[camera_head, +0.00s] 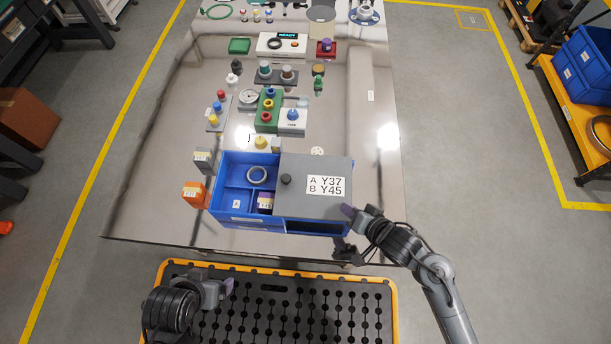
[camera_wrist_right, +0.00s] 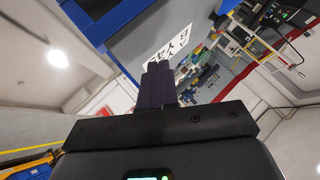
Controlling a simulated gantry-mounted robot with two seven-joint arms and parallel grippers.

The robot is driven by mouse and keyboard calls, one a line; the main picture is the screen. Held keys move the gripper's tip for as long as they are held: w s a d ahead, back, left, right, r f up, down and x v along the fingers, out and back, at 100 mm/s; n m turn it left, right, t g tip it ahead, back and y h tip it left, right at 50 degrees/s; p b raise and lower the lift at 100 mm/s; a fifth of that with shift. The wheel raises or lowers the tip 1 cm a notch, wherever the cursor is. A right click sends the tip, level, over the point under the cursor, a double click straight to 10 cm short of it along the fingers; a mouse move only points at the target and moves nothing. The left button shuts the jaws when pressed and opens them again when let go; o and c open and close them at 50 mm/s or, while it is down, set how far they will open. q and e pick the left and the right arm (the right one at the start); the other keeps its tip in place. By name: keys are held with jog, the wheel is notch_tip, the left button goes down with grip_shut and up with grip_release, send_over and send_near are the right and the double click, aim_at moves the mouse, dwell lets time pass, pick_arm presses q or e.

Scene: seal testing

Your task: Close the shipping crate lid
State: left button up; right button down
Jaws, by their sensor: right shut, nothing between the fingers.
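The blue shipping crate (camera_head: 215,175) stands near the front edge of the table. Its grey lid (camera_head: 320,205) carries a black knob (camera_head: 286,179) and a label reading A Y37, B Y45. My right gripper (camera_head: 347,212) is shut and empty at the lid's front right corner; contact is unclear. In the right wrist view its fingers (camera_wrist_right: 160,78) are together beside the lid label. My left gripper (camera_head: 227,287) is over the black mat, apart from the crate; its jaw gap is unclear.
An orange block (camera_head: 194,194) and a grey block (camera_head: 202,160) stand just left of the crate. A white block with a yellow top (camera_head: 262,144) and several fittings stand behind it. The table (camera_head: 365,150) is clear to the crate's right.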

jog(key=shift+w+a+r+m+y+p, duration=0.15)
jog(key=shift+w+r+m+y+p, duration=0.35)
jog(key=shift+r+y, duration=0.3)
jog(key=shift+w+a+r+m+g+y, duration=0.15)
jog(key=shift+w+m+g+y, duration=0.15)
jog(key=shift+y, duration=0.2)
jog(key=shift+w+a+r+m+y, duration=0.15)
jog(key=shift+a+r+m+y, duration=0.05)
jog(key=shift+a+m+y, duration=0.2)
jog(key=shift+w+a+r+m+y, duration=0.15)
jog(key=shift+a+m+y, duration=0.15)
jog(key=shift+a+y, duration=0.15)
jog(key=shift+a+r+g+y+p, duration=0.1)
jog(key=shift+g+y+p, duration=0.15)
jog(key=shift+g+p, duration=0.05)
jog(key=shift+m, duration=0.3)
jog(key=shift+w+a, duration=0.1)
jog(key=shift+a, duration=0.05)
jog(key=b, duration=0.3)
send_near(290, 181)
jog(key=x, duration=0.5)
jog(key=shift+d+f, duration=0.2)
jog(key=shift+f, duration=0.2)
pick_arm(q)
jog(key=shift+s+d+f, duration=0.1)
jog(key=shift+d, duration=0.4)
pick_arm(e)
jog(key=shift+w+a+f, duration=0.15)
jog(key=shift+w+a, duration=0.3)
jog(key=shift+a, duration=0.15)
